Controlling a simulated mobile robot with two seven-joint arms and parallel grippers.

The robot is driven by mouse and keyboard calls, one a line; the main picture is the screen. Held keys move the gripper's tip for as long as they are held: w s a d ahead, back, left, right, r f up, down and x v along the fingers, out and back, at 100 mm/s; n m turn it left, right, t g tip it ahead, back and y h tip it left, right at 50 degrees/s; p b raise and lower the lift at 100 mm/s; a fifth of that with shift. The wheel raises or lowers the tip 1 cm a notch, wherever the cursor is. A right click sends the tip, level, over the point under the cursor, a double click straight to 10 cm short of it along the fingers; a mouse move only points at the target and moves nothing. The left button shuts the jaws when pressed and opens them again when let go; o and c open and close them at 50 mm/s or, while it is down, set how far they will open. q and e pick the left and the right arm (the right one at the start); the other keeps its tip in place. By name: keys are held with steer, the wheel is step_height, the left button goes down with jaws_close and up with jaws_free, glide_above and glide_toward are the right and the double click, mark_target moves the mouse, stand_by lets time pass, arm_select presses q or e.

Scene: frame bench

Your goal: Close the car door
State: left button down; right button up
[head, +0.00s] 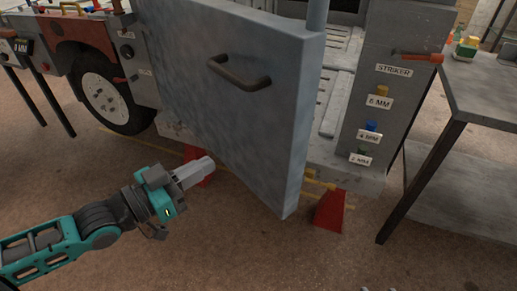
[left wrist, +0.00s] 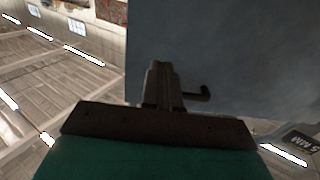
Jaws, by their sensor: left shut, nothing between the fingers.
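The car door (head: 230,85) is a grey-blue panel standing open, swung out toward me from the car frame. Its dark bar handle (head: 240,76) is on the face turned to me. The pillar marked STRIKER (head: 385,95) stands to the right, apart from the door's near edge. My left gripper (head: 206,166) is shut and empty, low in front of the door's lower part. In the left wrist view the shut fingers (left wrist: 162,85) point at the door (left wrist: 220,50), with the handle (left wrist: 198,95) just right of them. Whether the fingertips touch the door cannot be told.
Red stands (head: 331,210) support the car frame from the floor. A metal table (head: 485,85) stands at the right. A wheel (head: 103,97) and red fender are at the left. The brown floor (head: 260,255) in front of the door is clear.

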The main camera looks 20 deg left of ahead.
arm_select(q)
steer(key=b, duration=0.2)
glide_toward(268, 130)
steer(key=x, duration=0.5)
steer(key=shift+x, duration=0.95)
steer(key=shift+f, duration=0.1)
arm_select(e)
steer(key=shift+w+a+f, duration=0.2)
steer(key=shift+a+f, duration=0.05)
steer(key=shift+f, duration=0.3)
arm_select(q)
steer(key=shift+w, duration=0.1)
